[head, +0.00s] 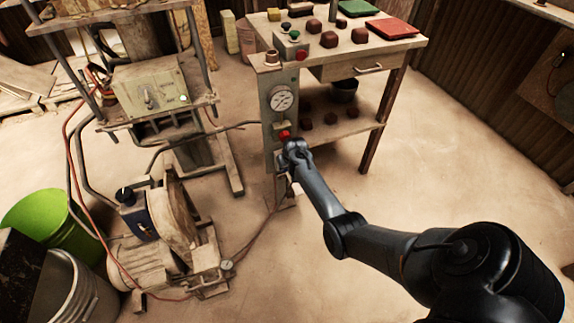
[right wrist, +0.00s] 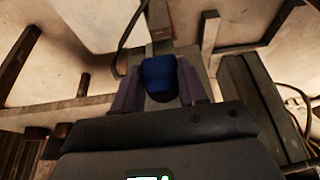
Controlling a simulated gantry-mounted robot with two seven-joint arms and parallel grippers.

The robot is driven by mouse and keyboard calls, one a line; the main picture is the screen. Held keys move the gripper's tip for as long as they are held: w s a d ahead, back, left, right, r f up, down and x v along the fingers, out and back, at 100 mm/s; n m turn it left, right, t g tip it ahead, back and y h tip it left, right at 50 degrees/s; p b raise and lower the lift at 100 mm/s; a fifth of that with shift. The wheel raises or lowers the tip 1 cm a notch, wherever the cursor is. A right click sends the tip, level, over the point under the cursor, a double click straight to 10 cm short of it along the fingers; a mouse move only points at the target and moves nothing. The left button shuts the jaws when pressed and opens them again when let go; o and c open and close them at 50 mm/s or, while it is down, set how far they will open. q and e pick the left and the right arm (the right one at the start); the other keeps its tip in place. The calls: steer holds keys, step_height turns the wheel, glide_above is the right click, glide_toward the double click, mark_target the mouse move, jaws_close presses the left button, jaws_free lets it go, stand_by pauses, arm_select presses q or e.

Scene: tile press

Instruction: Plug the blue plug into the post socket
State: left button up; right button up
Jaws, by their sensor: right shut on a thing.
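The blue plug (right wrist: 158,72) sits between the two fingers of my right gripper (right wrist: 163,88) in the right wrist view, and the gripper is shut on it. In the head view my right gripper (head: 283,160) is at the front of the grey post (head: 268,125), below its round gauge and red button. The plug is hidden there by my gripper and arm. The post socket is not clearly visible, and I cannot tell whether the plug touches it. My left gripper is not in view.
A workbench (head: 345,60) with several brown blocks stands beside the post. A press (head: 150,95) is to the left, with a motor and belt guard (head: 172,215) below. A green bucket (head: 45,220) stands at far left. Hoses run across the floor; the right floor is clear.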

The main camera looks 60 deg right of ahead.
steer(key=shift+r+p, duration=0.1)
steer(key=shift+p, duration=0.2)
stand_by(0.6)
steer(key=shift+p, duration=0.4)
stand_by(0.5)
steer(key=shift+w+d+b, duration=0.25)
steer(key=shift+w+b, duration=0.05)
steer(key=shift+b, duration=0.15)
stand_by(0.8)
steer(key=shift+s+a+p, duration=0.1)
steer(key=shift+p, duration=0.25)
steer(key=shift+s+a+p, duration=0.15)
steer(key=shift+s+p, duration=0.05)
steer(key=shift+p, duration=0.25)
